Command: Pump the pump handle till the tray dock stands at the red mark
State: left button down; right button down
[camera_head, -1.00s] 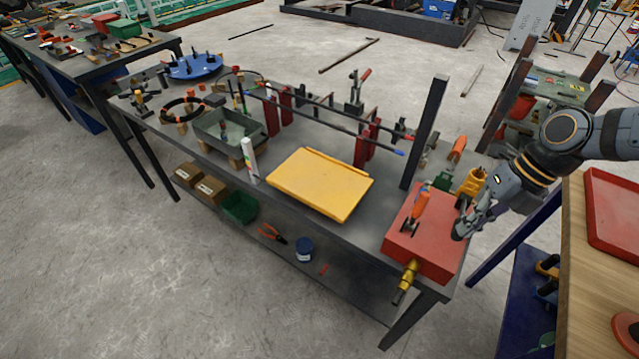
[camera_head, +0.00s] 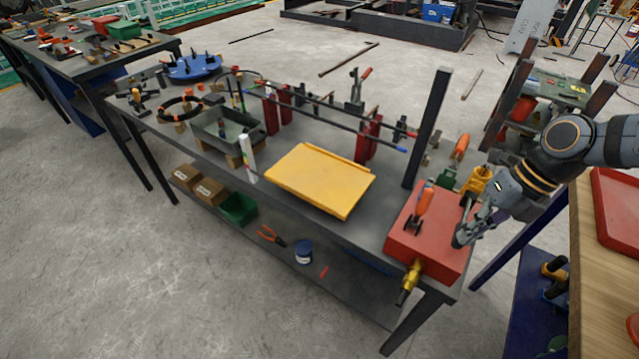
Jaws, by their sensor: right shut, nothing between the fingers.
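The red pump box (camera_head: 410,242) stands at the near right end of the grey bench. Its orange-gripped pump handle (camera_head: 425,199) stands nearly upright on top. A flat yellow tray (camera_head: 320,178), apparently the tray dock, lies left of the box with a raised back edge. A white post (camera_head: 247,150) with small coloured marks stands at its left; I cannot tell which mark the tray is level with. My right gripper (camera_head: 461,236) is shut and empty at the right side of the red box, apart from the handle. My left gripper is out of view.
A dark upright post (camera_head: 428,128) rises behind the red box. A brass fitting (camera_head: 410,280) sticks out of the box's front. Yellow and green parts crowd the bench behind my right gripper. A wooden table with a red tray (camera_head: 618,215) is at the right.

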jog(key=shift+f, duration=0.1)
jog(key=shift+s+f+b, duration=0.1)
jog(key=shift+f+b, duration=0.55)
jog(key=shift+b, duration=0.2)
notch_tip(320, 180, up, 8)
jog(key=w+d+p, duration=0.1)
jog(key=w+p, duration=0.1)
jog(key=p, duration=0.4)
jog(key=shift+w+d, duration=0.2)
jog(key=shift+w, duration=0.15)
